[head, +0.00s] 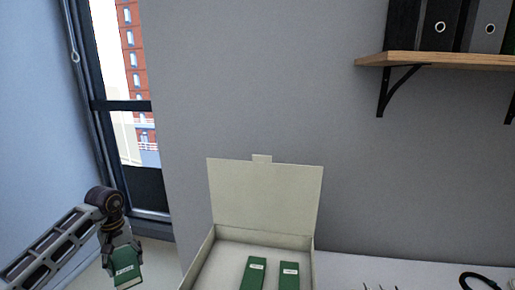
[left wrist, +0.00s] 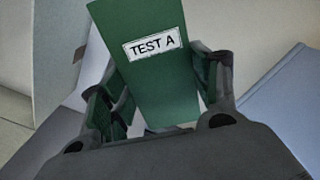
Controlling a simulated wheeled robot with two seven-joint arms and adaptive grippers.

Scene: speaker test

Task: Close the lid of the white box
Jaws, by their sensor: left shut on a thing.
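The white box (head: 212,262) stands at the bottom middle of the head view. Its lid (head: 265,198) is open and stands upright at the back, with a small tab on its top edge. Two green blocks with white labels, one left (head: 252,274) and one right (head: 289,276), are inside the box. My left gripper (head: 121,262) is left of the box, apart from it. It is shut on a green block (left wrist: 145,85) labelled "TEST A", which also shows in the head view (head: 127,274). My right gripper is not in view.
A wooden shelf (head: 440,60) with dark binders is on the wall at upper right. A black cable (head: 480,276) and small dark items lie on the white surface right of the box. A window (head: 125,80) is at the left.

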